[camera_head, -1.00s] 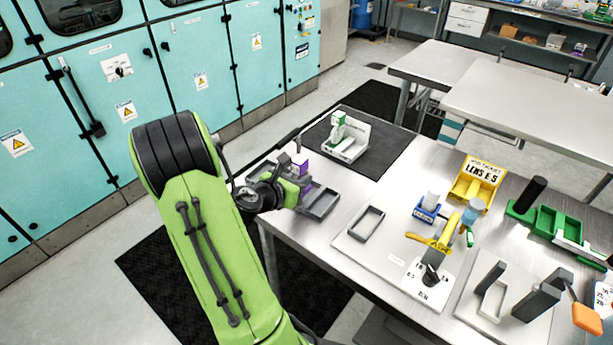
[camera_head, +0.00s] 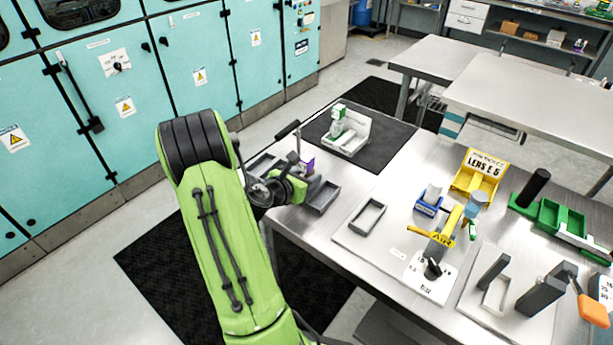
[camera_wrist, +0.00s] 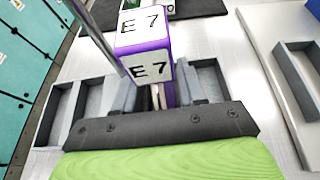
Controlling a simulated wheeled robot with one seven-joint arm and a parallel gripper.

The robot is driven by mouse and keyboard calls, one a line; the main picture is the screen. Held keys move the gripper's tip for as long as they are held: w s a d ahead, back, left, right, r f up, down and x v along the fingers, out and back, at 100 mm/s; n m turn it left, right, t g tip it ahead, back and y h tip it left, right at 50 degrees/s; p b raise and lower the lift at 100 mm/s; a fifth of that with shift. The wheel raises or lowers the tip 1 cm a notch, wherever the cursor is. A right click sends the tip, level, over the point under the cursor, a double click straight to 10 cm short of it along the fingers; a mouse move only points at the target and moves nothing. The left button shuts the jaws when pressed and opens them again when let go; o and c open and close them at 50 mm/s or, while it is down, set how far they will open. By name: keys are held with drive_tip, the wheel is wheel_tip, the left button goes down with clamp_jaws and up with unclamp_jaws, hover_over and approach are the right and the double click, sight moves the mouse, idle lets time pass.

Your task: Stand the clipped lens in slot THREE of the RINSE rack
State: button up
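My gripper (camera_head: 300,186) is low over the grey compartmented tray (camera_head: 324,199) at the left end of the table. A purple and white block marked E 7 (camera_wrist: 145,41) stands up between my fingers in the wrist view; in the head view it shows as a small purple patch (camera_head: 307,163). My fingers (camera_wrist: 158,92) stand either side of its lower part, seemingly with gaps. Contact there is hard to see. No lens is clearly visible on the block. I can read no RINSE label or slot number, so I cannot tell which holder is that rack.
A white holder (camera_head: 357,137) with a green-topped piece stands on the black mat. An empty grey frame (camera_head: 367,215) lies nearer.

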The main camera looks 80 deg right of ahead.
drive_tip(key=shift+r, duration=0.3)
drive_tip(key=p+v, duration=0.1)
drive_tip(key=v, duration=1.1)
drive_tip(key=shift+f, duration=0.1)
